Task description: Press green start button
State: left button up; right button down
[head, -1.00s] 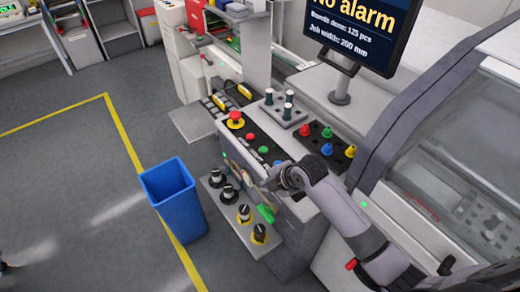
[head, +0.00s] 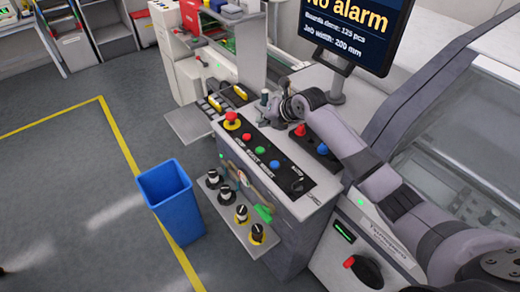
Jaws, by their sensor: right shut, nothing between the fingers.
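The green button (head: 260,150) sits on the black control strip on top of the machine cabinet, between a red button (head: 247,138) and a blue button (head: 275,165). A red mushroom button on a yellow base (head: 231,120) is at the strip's far end. My right gripper (head: 283,114) is shut and empty. It is behind and to the right of the green button in the picture, apart from it, over the bottle rack. My wrist hides most of the rack. The left gripper is not in view.
A black knob (head: 297,186) ends the strip. The monitor (head: 350,35) reads "No alarm". A blue bin (head: 172,201) stands on the floor; several knobs line the lower shelf.

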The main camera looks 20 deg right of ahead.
aim_at(262, 149)
jog(key=shift+f, duration=0.15)
notch_tip(262, 149, down, 8)
jog(key=b, duration=0.6)
jog(key=shift+f, duration=0.25)
jog(key=shift+b, duration=0.3)
dwell(0.7)
jog(key=shift+f+b, duration=0.3)
jog(key=shift+f, duration=0.1)
